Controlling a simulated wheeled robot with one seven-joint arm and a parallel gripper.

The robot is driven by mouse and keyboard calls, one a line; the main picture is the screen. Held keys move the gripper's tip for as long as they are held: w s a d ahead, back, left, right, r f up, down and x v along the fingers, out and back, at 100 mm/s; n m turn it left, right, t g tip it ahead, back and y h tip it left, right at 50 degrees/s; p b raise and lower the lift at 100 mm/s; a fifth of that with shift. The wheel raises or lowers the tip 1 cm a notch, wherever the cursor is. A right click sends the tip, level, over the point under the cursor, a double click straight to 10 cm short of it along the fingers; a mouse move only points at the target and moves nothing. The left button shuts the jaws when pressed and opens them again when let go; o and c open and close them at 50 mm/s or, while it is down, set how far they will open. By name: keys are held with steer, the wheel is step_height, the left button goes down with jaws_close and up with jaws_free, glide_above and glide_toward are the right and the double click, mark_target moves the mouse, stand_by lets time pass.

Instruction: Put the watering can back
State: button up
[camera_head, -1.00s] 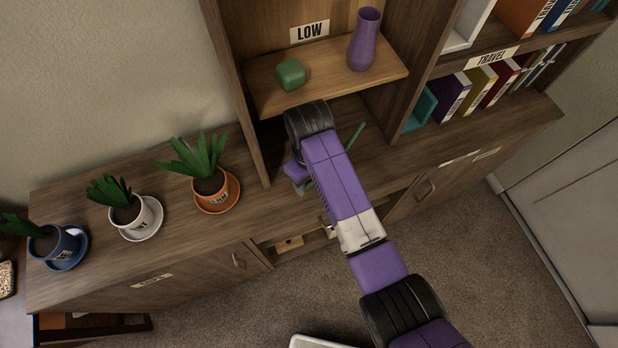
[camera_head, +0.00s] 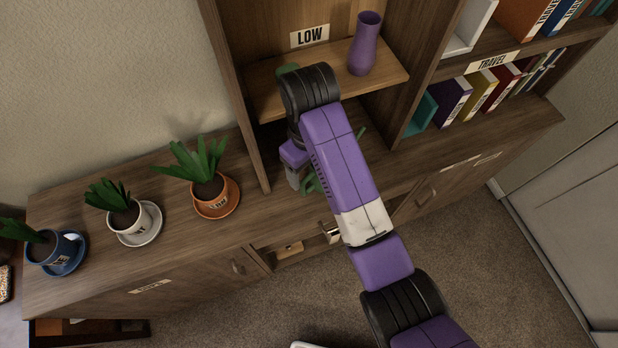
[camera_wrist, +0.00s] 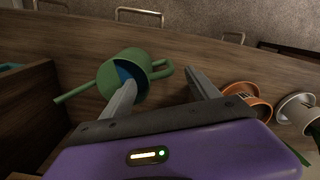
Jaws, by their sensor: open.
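The green watering can (camera_wrist: 112,72) is on the wooden cabinet top (camera_wrist: 215,62), with its spout toward the left and its handle toward the right in the wrist view. Its inside looks blue. In the head view my arm hides most of it; a green part of the watering can (camera_head: 311,185) shows beside my gripper. My gripper (camera_wrist: 160,78) is open and empty above the can. Its left finger overlaps the can's opening in the wrist view, and its right finger is clear of the handle. Whether a finger touches the can cannot be told.
A shelf labelled LOW (camera_head: 262,100) holds a purple vase (camera_head: 364,45) and a green block (camera_head: 287,70), partly hidden by my arm. Potted plants stand left on saucers, the nearest in an orange pot (camera_head: 212,197). Books (camera_head: 452,100) stand right. An upright panel (camera_head: 246,150) is close to my gripper.

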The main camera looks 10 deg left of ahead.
steer(key=shift+r+p, duration=1.05)
steer(key=shift+r, duration=0.6)
steer(key=shift+f, duration=0.1)
